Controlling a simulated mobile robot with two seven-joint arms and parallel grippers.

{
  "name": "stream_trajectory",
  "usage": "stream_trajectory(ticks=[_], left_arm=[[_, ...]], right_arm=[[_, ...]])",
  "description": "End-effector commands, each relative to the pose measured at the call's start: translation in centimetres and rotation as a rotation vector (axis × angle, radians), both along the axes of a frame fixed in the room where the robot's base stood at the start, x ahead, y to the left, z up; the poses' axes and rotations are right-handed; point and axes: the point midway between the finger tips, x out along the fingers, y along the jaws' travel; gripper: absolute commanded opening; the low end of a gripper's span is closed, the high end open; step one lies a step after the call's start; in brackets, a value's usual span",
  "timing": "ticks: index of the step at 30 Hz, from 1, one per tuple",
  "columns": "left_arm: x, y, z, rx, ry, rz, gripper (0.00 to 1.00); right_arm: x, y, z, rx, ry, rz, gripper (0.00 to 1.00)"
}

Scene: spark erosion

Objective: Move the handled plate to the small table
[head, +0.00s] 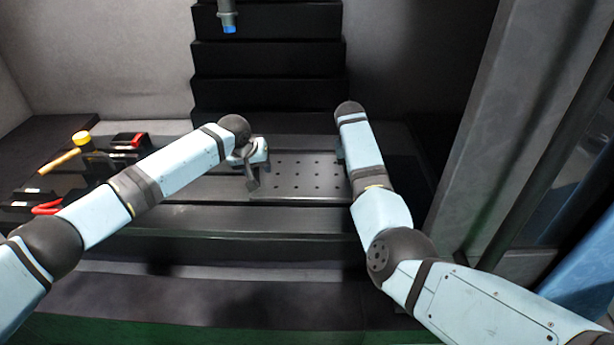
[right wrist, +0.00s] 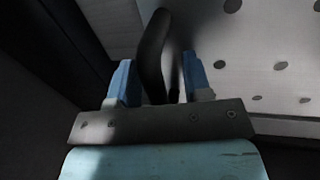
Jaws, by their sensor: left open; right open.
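The handled plate (head: 300,178) is a light grey plate with rows of holes, lying flat on the machine bed. In the right wrist view its holed face (right wrist: 285,60) fills the upper right. A dark curved handle (right wrist: 152,55) stands at its edge. My right gripper (right wrist: 160,82) is open, with its blue fingers on either side of this handle; whether they touch it I cannot tell. In the head view my right arm mostly hides that gripper. My left gripper (head: 253,165) is open at the plate's left edge, by a dark handle-like part (head: 252,183). I cannot make out the small table.
Left of the plate are a yellow-headed hammer (head: 68,152), a red-and-black item (head: 128,141) and a red-handled tool (head: 47,208). A blue-tipped machine head (head: 228,20) hangs above the back. A grey pillar (head: 500,130) stands at right.

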Motion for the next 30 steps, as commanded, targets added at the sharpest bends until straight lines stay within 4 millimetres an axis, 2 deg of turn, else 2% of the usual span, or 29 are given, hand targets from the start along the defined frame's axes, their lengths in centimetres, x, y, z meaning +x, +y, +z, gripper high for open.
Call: stream_trajectory(ticks=[4, 5, 10, 11, 30], left_arm=[[-0.01, -0.01, 0.02, 0.0, 0.0, 0.0, 0.46], [-0.01, -0.01, 0.02, 0.0, 0.0, 0.0, 0.41], [-0.01, 0.0, 0.03, 0.0, 0.0, 0.0, 0.02], [-0.01, 0.01, 0.03, 0.0, 0.0, 0.0, 0.0], [0.0, 0.06, 0.02, -0.001, 0.001, 0.003, 0.0]], right_arm=[[-0.01, -0.02, -0.01, 0.0, 0.0, 0.0, 0.45], [-0.01, -0.02, -0.01, 0.0, 0.001, 0.0, 0.41], [-0.01, -0.02, 0.0, 0.0, 0.001, 0.0, 0.01], [-0.01, -0.02, 0.0, 0.0, 0.001, 0.0, 0.0], [-0.01, -0.03, 0.03, 0.0, 0.001, 0.0, 0.0]])
